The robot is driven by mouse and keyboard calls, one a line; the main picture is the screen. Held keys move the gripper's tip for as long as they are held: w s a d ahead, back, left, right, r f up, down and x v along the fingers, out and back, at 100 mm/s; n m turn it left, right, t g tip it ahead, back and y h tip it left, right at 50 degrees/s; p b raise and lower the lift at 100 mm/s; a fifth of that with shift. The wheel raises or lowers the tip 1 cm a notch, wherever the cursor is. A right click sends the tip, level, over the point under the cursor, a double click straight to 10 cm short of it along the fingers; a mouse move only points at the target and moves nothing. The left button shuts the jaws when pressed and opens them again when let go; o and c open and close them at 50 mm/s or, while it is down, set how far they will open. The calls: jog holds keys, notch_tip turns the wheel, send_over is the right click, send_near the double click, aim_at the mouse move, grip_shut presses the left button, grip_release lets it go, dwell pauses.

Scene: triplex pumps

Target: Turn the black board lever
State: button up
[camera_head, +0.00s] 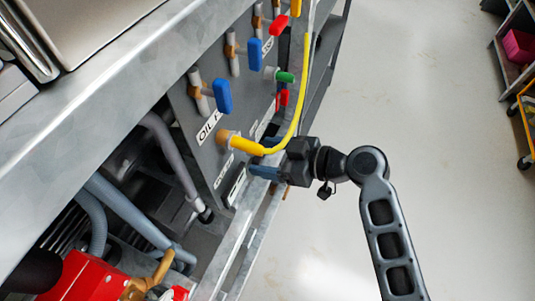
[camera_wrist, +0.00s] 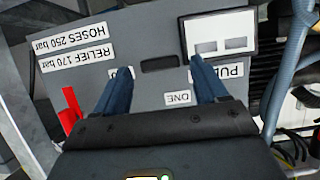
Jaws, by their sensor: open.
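The black board lever (camera_wrist: 160,63) shows in the wrist view as a short dark bar on the grey board (camera_wrist: 150,85). My gripper (camera_wrist: 161,67) is open, with one blue finger on each side of the lever and a gap to it on both sides. I cannot tell how near the fingertips are to the board. In the head view my gripper (camera_head: 259,155) reaches to the lower end of the board, beside the yellow handle. I cannot make out the black lever there; my gripper and the yellow handle are in front of that area.
A yellow handle with a yellow hose (camera_head: 245,144) crosses close to my gripper. A red lever (camera_wrist: 70,108) stands left of my fingers in the wrist view.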

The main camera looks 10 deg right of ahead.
jog(key=shift+a+f, duration=0.1)
jog(key=shift+a, duration=0.1)
jog(key=shift+c, duration=0.2)
jog(key=c, duration=1)
jog(key=shift+w+m, duration=0.1)
jog(key=shift+m, duration=0.2)
jog(key=shift+w+d+f+m+g+y+p, duration=0.2)
jog(key=shift+m+g+y, duration=0.65)
jog(key=shift+m, duration=1.3)
jog(key=shift+w+d+f+m+g+y+p, duration=0.1)
jog(key=shift+w+f+m+g+y, duration=0.3)
jog(key=shift+m+y, duration=1.35)
jog(key=shift+d+f+m+g+y+p, duration=0.15)
jog(key=shift+m+g+y, duration=0.55)
jog(key=shift+m, duration=1.9)
